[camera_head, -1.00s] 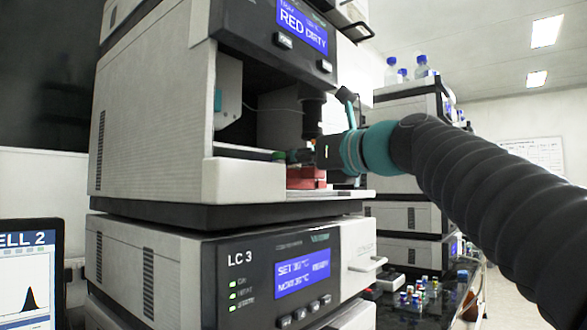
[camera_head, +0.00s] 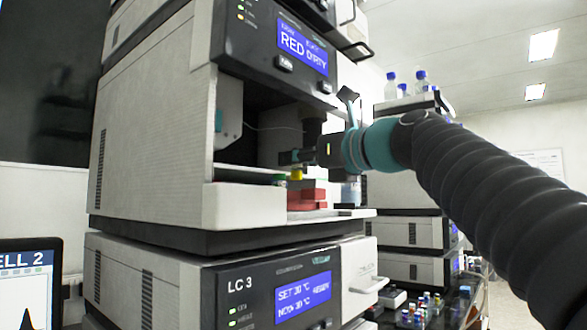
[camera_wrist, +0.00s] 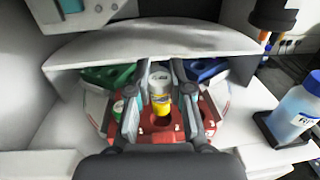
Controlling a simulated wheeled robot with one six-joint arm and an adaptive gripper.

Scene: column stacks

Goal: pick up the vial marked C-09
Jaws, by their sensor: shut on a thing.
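My gripper (camera_head: 295,157) reaches into the open bay of the upper instrument. In the wrist view its two fingers (camera_wrist: 160,98) are closed on the sides of a small vial (camera_wrist: 160,78) with a whitish upper part and a yellow lower part. The marking on it is too small to read. The yellow part also shows just below the fingers in the head view (camera_head: 297,174). The vial is above the red rack section (camera_wrist: 205,118), with a dark empty hole of that section close below it.
A green rack section (camera_wrist: 122,72) lies left and a blue one (camera_wrist: 208,70) right, under a pale curved cover (camera_wrist: 160,40). A green-capped vial (camera_wrist: 118,107) stands left of the fingers. A blue-liquid bottle (camera_wrist: 298,112) stands at right. The bay's roof and side wall leave limited room.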

